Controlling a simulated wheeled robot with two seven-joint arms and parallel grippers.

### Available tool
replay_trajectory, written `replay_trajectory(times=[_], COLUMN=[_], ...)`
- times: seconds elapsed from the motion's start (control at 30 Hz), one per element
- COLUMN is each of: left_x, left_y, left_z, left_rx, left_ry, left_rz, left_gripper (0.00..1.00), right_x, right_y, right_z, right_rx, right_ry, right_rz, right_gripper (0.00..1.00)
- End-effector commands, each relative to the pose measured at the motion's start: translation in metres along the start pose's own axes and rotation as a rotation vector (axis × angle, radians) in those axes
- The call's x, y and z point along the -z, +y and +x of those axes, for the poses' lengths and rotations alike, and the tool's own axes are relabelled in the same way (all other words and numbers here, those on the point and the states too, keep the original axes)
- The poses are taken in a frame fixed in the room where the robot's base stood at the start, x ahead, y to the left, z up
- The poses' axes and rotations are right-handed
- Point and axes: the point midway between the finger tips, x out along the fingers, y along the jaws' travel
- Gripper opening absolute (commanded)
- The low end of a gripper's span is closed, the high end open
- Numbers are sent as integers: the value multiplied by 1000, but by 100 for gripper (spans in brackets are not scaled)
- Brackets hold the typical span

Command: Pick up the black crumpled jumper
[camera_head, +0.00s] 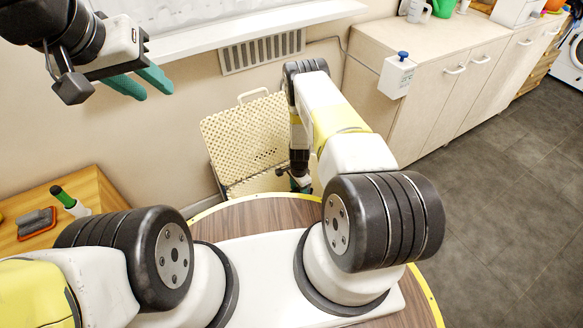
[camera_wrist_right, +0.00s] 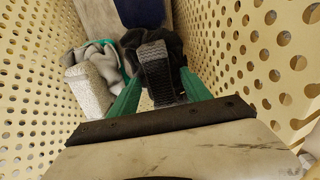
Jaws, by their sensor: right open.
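The black crumpled jumper (camera_wrist_right: 158,68) lies inside the perforated cream basket (camera_wrist_right: 240,50) in the right wrist view, with a dark grey ribbed part facing up. My right gripper (camera_wrist_right: 162,95) is open, with one green finger on each side of the jumper's near part. I cannot tell whether the fingers touch it. In the head view my right gripper (camera_head: 300,183) is down in the basket (camera_head: 245,135) and mostly hidden by my arm. My left gripper (camera_head: 155,86) is at the upper left, empty, its green fingertips apart.
Pale grey and white cloth (camera_wrist_right: 92,80) lies left of the jumper, and dark blue cloth (camera_wrist_right: 140,10) lies beyond it. The basket walls stand close on both sides. A cabinet (camera_head: 430,90) stands right of the basket, and a wooden table (camera_head: 95,190) is at the left.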

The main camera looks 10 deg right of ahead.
Motion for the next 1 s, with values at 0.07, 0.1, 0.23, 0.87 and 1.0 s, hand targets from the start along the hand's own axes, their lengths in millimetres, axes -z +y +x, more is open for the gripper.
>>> replay_trajectory(times=[0.07,0.1,0.23,0.87,1.0], left_x=[0,0,0,0,0], left_y=[0,0,0,0,0], left_z=[0,0,0,0,0], left_rx=[0,0,0,0,0], left_ry=[0,0,0,0,0], left_rz=[0,0,0,0,0], left_gripper=[34,34,34,34,34], right_x=[0,0,0,0,0], right_y=[0,0,0,0,0], right_z=[1,1,2,1,1], right_rx=[-1,-1,-1,0,0], right_ry=[0,0,0,0,0], right_rz=[0,0,0,0,0], right_gripper=[56,56,56,0,0])
